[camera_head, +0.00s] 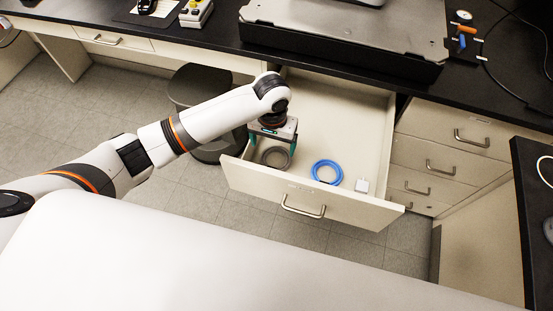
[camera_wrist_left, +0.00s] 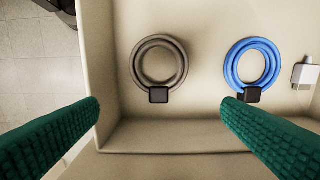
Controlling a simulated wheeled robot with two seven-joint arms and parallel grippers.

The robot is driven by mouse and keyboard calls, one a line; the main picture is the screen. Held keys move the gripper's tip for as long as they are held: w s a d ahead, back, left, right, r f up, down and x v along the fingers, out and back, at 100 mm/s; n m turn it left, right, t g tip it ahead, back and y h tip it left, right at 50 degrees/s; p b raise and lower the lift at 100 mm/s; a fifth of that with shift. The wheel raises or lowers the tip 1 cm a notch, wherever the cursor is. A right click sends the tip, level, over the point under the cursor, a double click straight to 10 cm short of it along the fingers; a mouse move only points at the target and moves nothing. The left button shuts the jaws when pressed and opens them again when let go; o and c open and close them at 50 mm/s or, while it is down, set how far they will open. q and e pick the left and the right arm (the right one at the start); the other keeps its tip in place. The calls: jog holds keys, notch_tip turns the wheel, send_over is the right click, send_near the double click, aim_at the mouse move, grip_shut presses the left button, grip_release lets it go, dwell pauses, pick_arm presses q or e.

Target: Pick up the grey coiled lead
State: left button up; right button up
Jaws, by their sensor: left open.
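The grey coiled lead (camera_head: 276,158) lies in the open drawer (camera_head: 335,120), near its left front corner. In the left wrist view the grey lead (camera_wrist_left: 159,61) is a round coil with a dark square plug at its lower edge. My left gripper (camera_head: 272,150) is over the drawer above the grey lead. In the left wrist view its two green fingers (camera_wrist_left: 160,105) are wide apart with nothing between them, and the coil lies beyond the tips. The gripper partly covers the coil in the head view. My right gripper is not in view.
A blue coiled lead (camera_head: 326,172) and a small white adapter (camera_head: 362,185) lie to the right in the same drawer. The drawer's front wall and left wall are close to the gripper. A black stool (camera_head: 200,90) stands left of the drawer, and the black bench top (camera_head: 200,35) overhangs behind.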

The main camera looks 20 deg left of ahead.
pick_arm(q)
send_near(272, 165)
jog(key=shift+s+d+f, duration=0.15)
jog(key=shift+s+d, duration=0.05)
jog(key=shift+s, duration=0.25)
jog(key=shift+s+d+f, duration=0.1)
jog(key=shift+s+d, duration=0.1)
jog(key=shift+s, duration=0.2)
jog(key=shift+a+f+p, duration=0.1)
jog(key=shift+f+p, duration=0.4)
jog(key=shift+f, duration=2.5)
jog(key=shift+r, duration=0.1)
jog(key=c, duration=1.9)
notch_tip(272, 165, up, 10)
grip_shut()
jog(key=o, duration=0.5)
grip_release()
grip_shut()
